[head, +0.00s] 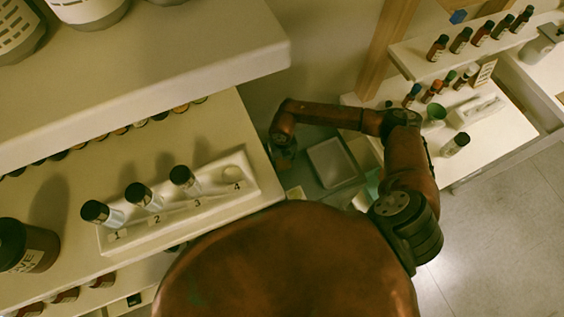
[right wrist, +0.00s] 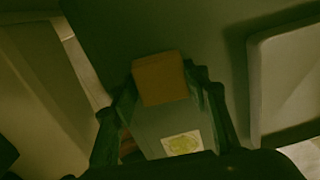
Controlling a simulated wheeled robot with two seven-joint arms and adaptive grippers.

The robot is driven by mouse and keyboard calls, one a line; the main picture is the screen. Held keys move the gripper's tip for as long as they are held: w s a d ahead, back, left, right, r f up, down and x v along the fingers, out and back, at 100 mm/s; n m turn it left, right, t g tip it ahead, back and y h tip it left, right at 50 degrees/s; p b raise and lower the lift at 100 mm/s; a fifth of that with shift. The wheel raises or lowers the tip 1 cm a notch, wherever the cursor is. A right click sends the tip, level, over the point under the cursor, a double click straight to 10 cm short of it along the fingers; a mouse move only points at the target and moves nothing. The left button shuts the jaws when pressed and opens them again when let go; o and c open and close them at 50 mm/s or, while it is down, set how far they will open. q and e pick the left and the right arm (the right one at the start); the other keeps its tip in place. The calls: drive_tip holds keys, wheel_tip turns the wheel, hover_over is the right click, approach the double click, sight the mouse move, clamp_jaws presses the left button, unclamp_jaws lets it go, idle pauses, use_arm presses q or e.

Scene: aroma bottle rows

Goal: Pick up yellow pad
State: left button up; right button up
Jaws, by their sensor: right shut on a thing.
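The yellow pad (right wrist: 160,79) looks dull orange-yellow and square in the right wrist view. It sits between the fingertips of my right gripper (right wrist: 163,88), which is shut on it. In the head view my right gripper (head: 283,156) hangs at the end of the bent right arm, beside the right end of the left shelf. The pad cannot be made out clearly in the gripper there. My left gripper is not in view.
A white tray (head: 247,184) on the left shelf holds three bottles in slots 1 to 3; slot 4 is empty. A grey bin (head: 333,163) stands low beside my gripper.

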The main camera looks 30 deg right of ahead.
sight(282, 163)
drive_tip(key=shift+r, duration=0.1)
drive_tip(key=shift+r, duration=0.2)
wheel_tip(282, 163, up, 3)
drive_tip(key=shift+s+a+r+p, duration=0.1)
drive_tip(key=shift+s+p, duration=0.05)
drive_tip(key=shift+p, duration=0.2)
drive_tip(key=s+a+r+p, duration=0.1)
drive_tip(key=s+a+r, duration=0.5)
drive_tip(key=s+r, duration=0.3)
drive_tip(key=s, duration=0.3)
drive_tip(key=shift+s+p, duration=0.15)
drive_tip(key=shift+p, duration=0.2)
drive_tip(key=shift+r, duration=0.1)
